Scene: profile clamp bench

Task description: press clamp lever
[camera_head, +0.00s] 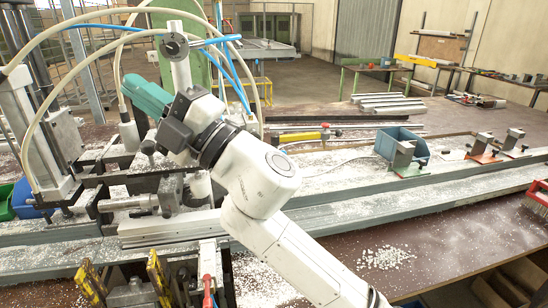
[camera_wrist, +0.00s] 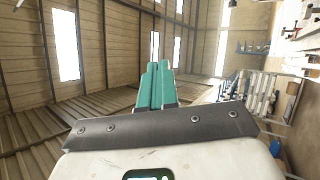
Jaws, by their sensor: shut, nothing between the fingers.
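My gripper (camera_head: 135,86) shows as teal fingers left of the dark wrist in the head view, raised over the clamp machinery at the left of the bench. Its fingers also show shut, with nothing between them, in the wrist view (camera_wrist: 156,80). Yellow-handled clamps (camera_head: 92,280) (camera_head: 158,273) and a red-handled lever (camera_head: 208,290) stand at the front lower left, well below my gripper and apart from it. I cannot tell which is the clamp lever. Part of the machinery is hidden behind my arm.
A pale profile (camera_head: 165,229) lies along the bench front. White chips cover much of the bench. A blue bin (camera_head: 400,142) and small red-based clamps (camera_head: 484,148) stand to the right. Hoses arch over the machinery. A red brush (camera_head: 538,197) lies at the right edge.

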